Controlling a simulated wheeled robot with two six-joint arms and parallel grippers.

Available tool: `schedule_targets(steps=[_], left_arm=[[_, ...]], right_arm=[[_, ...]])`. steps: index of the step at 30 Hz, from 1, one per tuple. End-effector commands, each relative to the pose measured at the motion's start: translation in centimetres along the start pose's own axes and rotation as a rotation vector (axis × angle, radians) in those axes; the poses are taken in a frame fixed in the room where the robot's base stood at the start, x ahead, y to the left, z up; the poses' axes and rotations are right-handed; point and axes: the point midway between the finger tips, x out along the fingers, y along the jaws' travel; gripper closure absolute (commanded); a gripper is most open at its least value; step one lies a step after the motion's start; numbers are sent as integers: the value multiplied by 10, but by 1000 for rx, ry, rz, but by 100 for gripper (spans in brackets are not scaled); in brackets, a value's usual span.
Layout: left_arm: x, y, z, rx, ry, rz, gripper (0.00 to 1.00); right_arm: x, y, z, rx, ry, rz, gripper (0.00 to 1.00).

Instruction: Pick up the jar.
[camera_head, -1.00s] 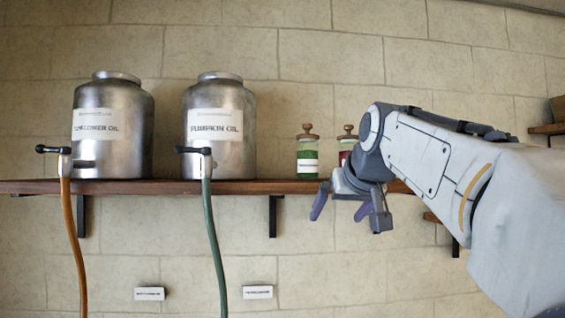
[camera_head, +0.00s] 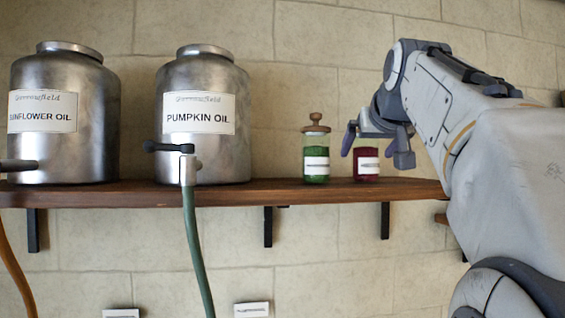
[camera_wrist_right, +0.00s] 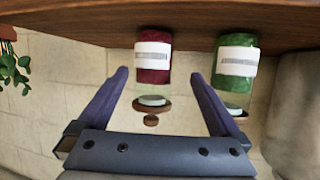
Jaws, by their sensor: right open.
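A green jar (camera_head: 316,160) with a wooden knobbed lid and a white label stands upright on the wooden shelf (camera_head: 270,192). A dark red jar (camera_head: 367,166) with a white label stands to its right, its top hidden behind my right gripper (camera_head: 375,148). That gripper is open and empty. In the right wrist view, which is upside down, the red jar (camera_wrist_right: 153,62) appears between the directions of the two fingers, its wooden lid towards the palm. The green jar (camera_wrist_right: 235,70) is outside the right-hand finger. Contact cannot be told. My left gripper is not in view.
Two large steel drums, labelled sunflower oil (camera_head: 62,135) and pumpkin oil (camera_head: 205,110), stand on the shelf's left. An orange hose (camera_head: 14,265) and a green hose (camera_head: 195,245) hang below. The shelf is clear between the pumpkin oil drum and green jar. A stone wall stands behind.

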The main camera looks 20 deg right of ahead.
Motion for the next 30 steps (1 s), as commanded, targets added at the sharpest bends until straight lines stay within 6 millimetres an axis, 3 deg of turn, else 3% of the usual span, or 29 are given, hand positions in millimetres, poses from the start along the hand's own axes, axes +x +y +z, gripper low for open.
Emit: schedule_targets(steps=[4, 11, 21, 30], left_arm=[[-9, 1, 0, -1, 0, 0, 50], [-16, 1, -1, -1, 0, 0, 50], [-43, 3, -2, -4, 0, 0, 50], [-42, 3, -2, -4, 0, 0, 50]], right_arm=[[24, 2, -1, 1, -5, 1, 0], [44, 3, -2, 0, -2, 2, 0], [89, 7, -4, -1, -3, -1, 0], [94, 6, -1, -1, 0, -1, 0]])
